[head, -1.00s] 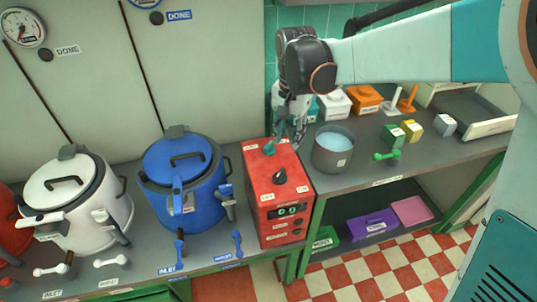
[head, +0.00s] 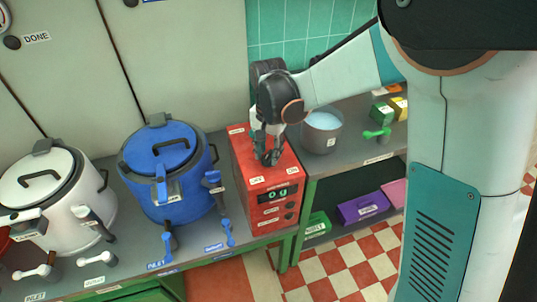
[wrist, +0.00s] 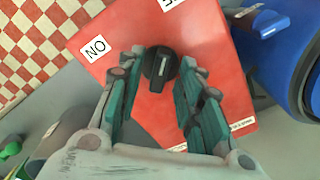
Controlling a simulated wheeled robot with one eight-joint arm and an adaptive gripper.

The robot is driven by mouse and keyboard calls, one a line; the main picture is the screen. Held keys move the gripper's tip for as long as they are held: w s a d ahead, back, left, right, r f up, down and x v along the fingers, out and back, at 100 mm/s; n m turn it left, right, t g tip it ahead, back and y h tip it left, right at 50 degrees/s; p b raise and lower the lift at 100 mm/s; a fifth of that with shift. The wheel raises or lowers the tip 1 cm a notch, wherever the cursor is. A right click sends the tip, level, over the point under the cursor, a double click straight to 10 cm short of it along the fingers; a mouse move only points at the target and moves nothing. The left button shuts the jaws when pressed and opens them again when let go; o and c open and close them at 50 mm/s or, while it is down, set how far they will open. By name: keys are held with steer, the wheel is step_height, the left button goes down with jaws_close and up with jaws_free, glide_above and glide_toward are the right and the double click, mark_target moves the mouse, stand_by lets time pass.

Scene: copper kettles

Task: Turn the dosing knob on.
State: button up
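The black dosing knob (wrist: 159,68) sits on top of the red box (head: 240,160). A short pale line marks its face. In the wrist view, a label reading ON, upside down, lies to its left, and another label is cut off at the top edge. My gripper (head: 266,157) points down at the box top in the head view and hides most of the knob. In the wrist view my gripper (wrist: 158,82) is open, with its teal fingers on either side of the knob. I see gaps between fingers and knob.
A blue kettle (head: 205,190) stands left of the red box, with a white kettle (head: 70,225) beyond it. A grey pot of pale blue liquid (head: 322,140) stands close on the right. A lit display (head: 279,194) is on the box front.

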steer(key=shift+f, duration=0.3)
jaws_close()
